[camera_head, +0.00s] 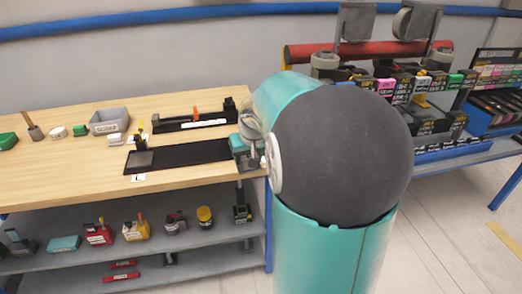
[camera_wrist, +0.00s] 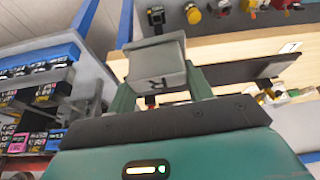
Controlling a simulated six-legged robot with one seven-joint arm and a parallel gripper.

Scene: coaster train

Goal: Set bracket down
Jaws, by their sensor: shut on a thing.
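My gripper (camera_wrist: 160,85) is shut on a grey, block-shaped piece, which I take to be the bracket (camera_wrist: 157,62), in the wrist view. The fingers press on its two sides. In the head view my large teal and dark grey arm hides most of the gripper, and only a small part of the hand (camera_head: 240,150) shows at the right end of the wooden bench (camera_head: 70,175). A black mat (camera_head: 190,155) lies on the bench just left of the hand; it also shows in the wrist view (camera_wrist: 240,72). I cannot tell whether the bracket touches the bench.
A black fixture (camera_head: 190,121) with an orange part stands behind the mat. A grey bin (camera_head: 109,121) and small items stand further left. Shelves (camera_head: 130,265) below hold several tools. A rack of boxes (camera_head: 430,115) is at the right. The bench's front left is clear.

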